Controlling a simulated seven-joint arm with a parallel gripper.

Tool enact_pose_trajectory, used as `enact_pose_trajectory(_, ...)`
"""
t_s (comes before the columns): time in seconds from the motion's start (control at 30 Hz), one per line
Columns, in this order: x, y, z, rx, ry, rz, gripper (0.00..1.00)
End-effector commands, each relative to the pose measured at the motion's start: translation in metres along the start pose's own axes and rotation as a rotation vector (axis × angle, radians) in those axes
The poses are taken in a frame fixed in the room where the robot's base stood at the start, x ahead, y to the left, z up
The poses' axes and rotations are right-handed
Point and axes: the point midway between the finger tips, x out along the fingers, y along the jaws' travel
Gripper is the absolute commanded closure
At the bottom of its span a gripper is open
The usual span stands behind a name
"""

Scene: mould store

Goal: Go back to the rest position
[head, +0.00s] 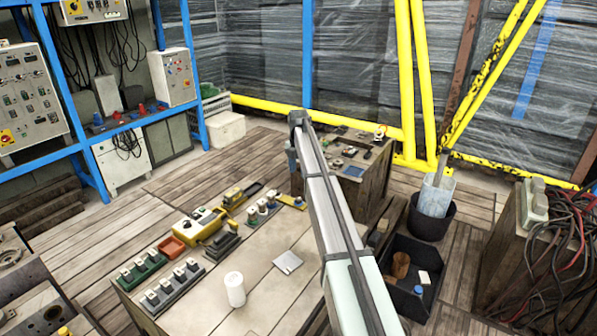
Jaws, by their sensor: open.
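My gripper (291,158) hangs below that end, small and partly hidden by the arm. It is open, and I see nothing held in it. The wooden table (262,292) is below, with a white cylinder (235,289) standing near its front and a light flat plate (288,262) lying to the right of it. The gripper is apart from both.
A yellow case (200,226), an orange tray (171,247) and racks of small blocks (173,286) line the table's left side. A crate (362,187) with small parts stands behind. A black bin (410,284) is to the right of my arm, a bucket (436,198) behind it.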

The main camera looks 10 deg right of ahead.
Motion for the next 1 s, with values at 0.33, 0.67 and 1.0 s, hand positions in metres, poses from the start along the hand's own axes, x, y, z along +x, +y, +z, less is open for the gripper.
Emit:
enact_pose_trajectory(0.33, 0.012, -0.038, 0.042, 0.128, -0.005, 0.001, 0.45)
enact_pose_trajectory(0.67, 0.050, -0.177, 0.160, 0.568, -0.018, 0.004, 0.45)
enact_pose_trajectory(1.0, 0.173, -0.305, 0.157, 0.950, 0.109, -0.011, 0.45)
